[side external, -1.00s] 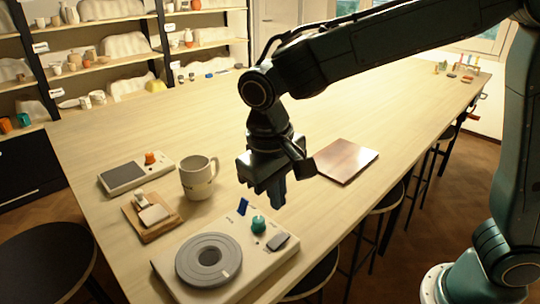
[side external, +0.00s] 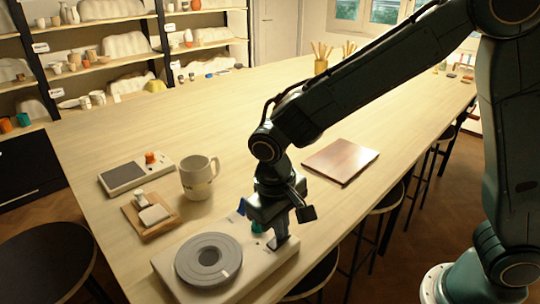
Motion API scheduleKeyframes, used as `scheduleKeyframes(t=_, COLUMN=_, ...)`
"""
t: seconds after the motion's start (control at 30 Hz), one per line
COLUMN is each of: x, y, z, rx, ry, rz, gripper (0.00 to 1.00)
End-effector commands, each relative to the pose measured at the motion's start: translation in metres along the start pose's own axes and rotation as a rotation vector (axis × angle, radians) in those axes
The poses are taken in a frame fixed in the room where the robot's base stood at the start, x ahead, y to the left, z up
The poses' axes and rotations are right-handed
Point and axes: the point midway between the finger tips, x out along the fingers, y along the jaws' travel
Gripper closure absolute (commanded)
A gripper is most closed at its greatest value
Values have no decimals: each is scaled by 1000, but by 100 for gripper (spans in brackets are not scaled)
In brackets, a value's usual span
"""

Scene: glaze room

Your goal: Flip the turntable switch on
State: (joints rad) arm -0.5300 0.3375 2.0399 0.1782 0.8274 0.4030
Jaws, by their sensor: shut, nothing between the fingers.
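The turntable unit (side external: 172,262) is a pale box at the near edge of the table, with a grey round disc (side external: 208,259) on its left part. A blue switch lever (side external: 241,207) stands up at its back edge, beside my gripper. A green knob (side external: 257,228) is mostly hidden behind my gripper. My gripper (side external: 280,243) is shut and empty, pointing down over the right end of the unit, where it covers the grey piece there. I cannot tell whether the fingertips touch the unit.
A mug (side external: 199,178), a small scale-like device with an orange knob (side external: 124,177) and a wooden board with small pieces (side external: 163,229) stand to the left. A brown flat board (side external: 341,161) lies right of my arm. The far table is mostly clear.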

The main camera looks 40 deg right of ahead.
Motion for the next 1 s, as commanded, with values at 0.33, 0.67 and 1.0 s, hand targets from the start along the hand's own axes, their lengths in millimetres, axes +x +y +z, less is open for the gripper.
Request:
scheduleKeyframes(t=0.33, x=4, y=2, z=0, rx=1, ry=0, rz=-36, gripper=100)
scheduleKeyframes(t=0.67, x=6, y=2, z=0, rx=-2, ry=-2, rz=-48, gripper=100)
scheduleKeyframes(t=1.0, x=4, y=-9, z=0, rx=-8, ry=-2, rz=-51, gripper=100)
